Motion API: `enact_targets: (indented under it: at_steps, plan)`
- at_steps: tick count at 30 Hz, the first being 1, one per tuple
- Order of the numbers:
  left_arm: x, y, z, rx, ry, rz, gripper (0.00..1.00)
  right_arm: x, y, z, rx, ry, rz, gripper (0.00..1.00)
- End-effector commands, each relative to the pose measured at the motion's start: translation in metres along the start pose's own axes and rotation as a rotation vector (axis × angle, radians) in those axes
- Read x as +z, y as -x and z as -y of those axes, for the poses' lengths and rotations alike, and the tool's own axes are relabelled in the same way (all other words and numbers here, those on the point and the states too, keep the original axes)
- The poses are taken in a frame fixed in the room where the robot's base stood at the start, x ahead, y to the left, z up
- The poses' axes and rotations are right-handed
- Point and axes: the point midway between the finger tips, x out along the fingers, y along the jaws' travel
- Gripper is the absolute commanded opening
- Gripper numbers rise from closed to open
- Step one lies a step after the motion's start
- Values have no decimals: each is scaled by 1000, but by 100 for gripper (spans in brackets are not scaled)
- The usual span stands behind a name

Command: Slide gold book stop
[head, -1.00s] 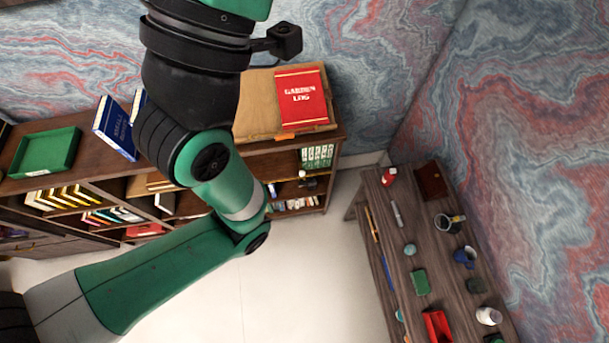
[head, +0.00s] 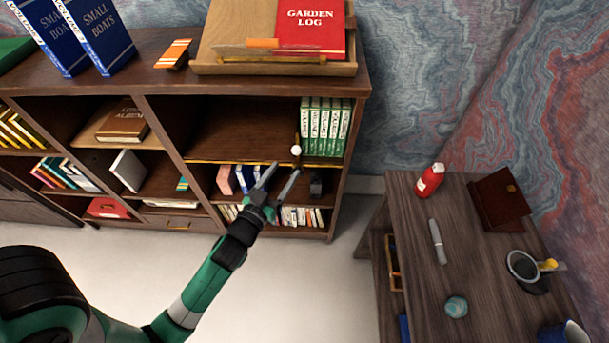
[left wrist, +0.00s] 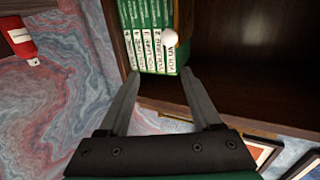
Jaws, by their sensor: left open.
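The book stop (head: 296,150) shows as a white round knob on a thin gold-brown upright, at the left end of a row of green books (head: 325,128) on the upper shelf. Its knob (left wrist: 169,38) also shows in the left wrist view, in front of the green book spines (left wrist: 152,52). A gold rail (head: 235,162) runs along that shelf's front edge. My left gripper (head: 284,169) is open and empty in front of the shelf, just below the knob. In the left wrist view its fingers (left wrist: 160,71) spread on either side below the knob, apart from it. My right gripper is not in view.
The shelf left of the stop (head: 235,125) is empty. A tray (head: 345,69) with a red Garden Log book (head: 311,28) lies on the bookcase top. A side table (head: 415,255) with a red bottle (head: 430,180) stands right.

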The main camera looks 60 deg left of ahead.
Motion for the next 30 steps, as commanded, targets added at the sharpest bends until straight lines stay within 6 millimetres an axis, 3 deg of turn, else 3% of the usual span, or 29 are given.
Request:
enact_targets:
  at_steps: [1,2,11,14,24,30]
  plan:
    - [27,4,7,-14,-2,13,66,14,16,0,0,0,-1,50]
    - [31,5,9,-20,-2,17,66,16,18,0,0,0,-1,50]
    - [28,-1,13,-31,-2,15,66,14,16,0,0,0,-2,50]
    - [27,-14,14,-31,-1,14,66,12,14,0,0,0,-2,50]
    - [29,-87,16,-30,-1,13,66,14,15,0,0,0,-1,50]
    - [30,-110,16,-29,-2,14,66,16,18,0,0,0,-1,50]
